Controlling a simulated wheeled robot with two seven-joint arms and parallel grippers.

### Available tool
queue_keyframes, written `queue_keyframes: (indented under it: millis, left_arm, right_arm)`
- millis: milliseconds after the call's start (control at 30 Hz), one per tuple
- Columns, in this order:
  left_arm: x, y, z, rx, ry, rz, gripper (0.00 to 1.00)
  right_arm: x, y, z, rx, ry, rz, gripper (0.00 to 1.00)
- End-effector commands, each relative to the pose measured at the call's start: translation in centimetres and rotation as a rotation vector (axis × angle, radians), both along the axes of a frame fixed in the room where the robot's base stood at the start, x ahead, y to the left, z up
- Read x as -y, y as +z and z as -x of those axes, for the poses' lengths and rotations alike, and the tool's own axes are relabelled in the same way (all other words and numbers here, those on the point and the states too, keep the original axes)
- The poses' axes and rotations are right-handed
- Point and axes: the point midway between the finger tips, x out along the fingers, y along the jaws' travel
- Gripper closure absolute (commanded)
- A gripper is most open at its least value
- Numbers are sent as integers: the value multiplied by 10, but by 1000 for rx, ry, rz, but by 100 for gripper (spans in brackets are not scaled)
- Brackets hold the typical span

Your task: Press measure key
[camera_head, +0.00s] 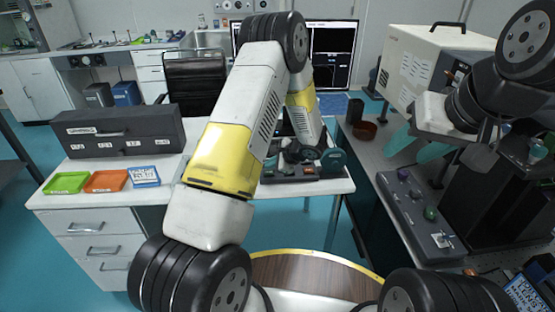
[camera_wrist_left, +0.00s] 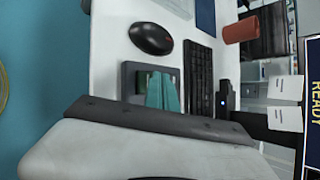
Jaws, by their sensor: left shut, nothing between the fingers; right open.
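My left gripper (camera_wrist_left: 163,92) shows in the left wrist view as teal fingers, closed together and empty. They appear in front of a grey device (camera_wrist_left: 129,84) with a dark panel, which they partly cover. I cannot tell whether they touch it. No key marked measure can be made out. A screen (camera_wrist_left: 312,90) reading READY stands sideways at the right edge of that view. In the head view my left arm hides much of the middle table, and the left fingers are hard to make out. My right gripper (camera_head: 415,147) is open and empty, with teal fingers apart.
A black mouse (camera_wrist_left: 151,39) and a keyboard (camera_wrist_left: 198,76) lie near the grey device. In the head view, a long grey box with knobs (camera_head: 417,212) lies on the right table below my right gripper. Green (camera_head: 66,183) and orange (camera_head: 105,181) trays sit on the left table.

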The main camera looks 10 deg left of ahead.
Motion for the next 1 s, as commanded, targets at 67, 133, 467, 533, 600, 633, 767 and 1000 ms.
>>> queue_keyframes:
  millis: [67, 133, 467, 533, 600, 633, 767, 1000]
  left_arm:
    - [0, 0, 0, 0, 0, 0, 100]
    - [0, 0, 0, 0, 0, 0, 100]
    - [0, 0, 0, 0, 0, 0, 100]
    - [0, 0, 0, 0, 0, 0, 100]
    - [0, 0, 0, 0, 0, 0, 100]
    - [0, 0, 0, 0, 0, 0, 100]
    - [0, -1, 0, 0, 0, 0, 100]
    - [0, -8, 0, -1, -1, 0, 100]
  right_arm:
    - [0, 0, 0, 0, 0, 0, 51]
    - [0, 0, 0, 0, 0, 0, 51]
    - [0, 0, 0, 0, 0, 0, 51]
    - [0, 0, 0, 0, 0, 0, 51]
    - [0, 0, 0, 0, 0, 0, 51]
    - [0, 0, 0, 0, 0, 0, 51]
    - [0, 0, 0, 0, 0, 0, 51]
    - [0, 0, 0, 0, 0, 0, 51]
